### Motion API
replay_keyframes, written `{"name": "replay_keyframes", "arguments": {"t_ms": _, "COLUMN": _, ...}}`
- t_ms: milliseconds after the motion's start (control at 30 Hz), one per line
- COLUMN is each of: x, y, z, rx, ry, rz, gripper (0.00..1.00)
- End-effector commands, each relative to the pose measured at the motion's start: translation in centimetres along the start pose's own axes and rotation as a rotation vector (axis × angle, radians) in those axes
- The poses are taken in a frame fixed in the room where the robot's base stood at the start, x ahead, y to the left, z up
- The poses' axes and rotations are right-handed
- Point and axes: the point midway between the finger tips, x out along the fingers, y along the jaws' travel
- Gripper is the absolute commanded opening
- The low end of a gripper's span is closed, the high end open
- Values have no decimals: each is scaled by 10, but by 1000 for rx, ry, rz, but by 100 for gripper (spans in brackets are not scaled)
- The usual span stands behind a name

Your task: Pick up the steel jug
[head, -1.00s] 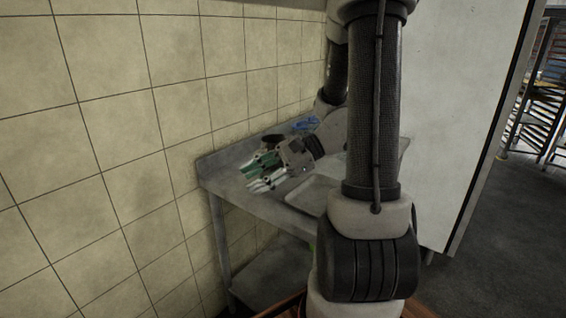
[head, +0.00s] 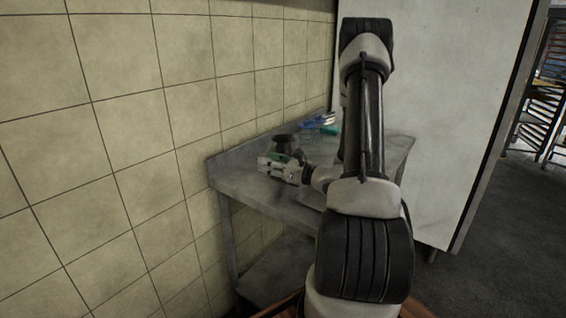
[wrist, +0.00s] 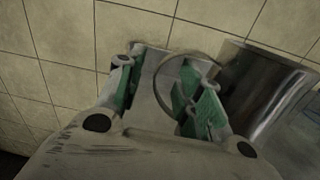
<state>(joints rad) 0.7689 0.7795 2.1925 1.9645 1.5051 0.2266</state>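The steel jug (wrist: 268,88) is a shiny metal cylinder at the right of the wrist view, standing by the wall, with its base cut off by the view. Its thin curved handle (wrist: 157,80) reaches left into the space between my fingers, and the right finger overlaps the handle loop. My gripper (wrist: 160,85), with green finger pads, is open, its fingers apart on either side of the handle's outer curve. In the head view the jug (head: 286,142) shows as a dark shape just behind my gripper (head: 268,166), which hides its lower part.
The steel table (head: 232,180) stands against the tiled wall (head: 140,130) and has a raised back edge. Blue and green items (head: 322,123) lie farther back on it. A tall pale cabinet (head: 450,110) stands at the right.

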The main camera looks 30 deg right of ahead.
Motion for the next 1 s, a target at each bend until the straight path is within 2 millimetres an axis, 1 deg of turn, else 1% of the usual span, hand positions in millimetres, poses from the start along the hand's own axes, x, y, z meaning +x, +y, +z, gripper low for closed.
{"name": "replay_keyframes", "arguments": {"t_ms": 33, "x": 6, "y": 1, "z": 0, "rx": -1, "ry": 0, "rz": 2, "gripper": 36}}
{"name": "replay_keyframes", "arguments": {"t_ms": 100, "x": 11, "y": 1, "z": 0, "rx": -1, "ry": 0, "rz": 2, "gripper": 36}}
{"name": "replay_keyframes", "arguments": {"t_ms": 333, "x": 12, "y": 0, "z": 0, "rx": -1, "ry": 0, "rz": 1, "gripper": 36}}
{"name": "replay_keyframes", "arguments": {"t_ms": 533, "x": 12, "y": 0, "z": 0, "rx": -1, "ry": 0, "rz": 1, "gripper": 0}}
{"name": "replay_keyframes", "arguments": {"t_ms": 1000, "x": 12, "y": 0, "z": 2, "rx": -3, "ry": -2, "rz": 1, "gripper": 0}}
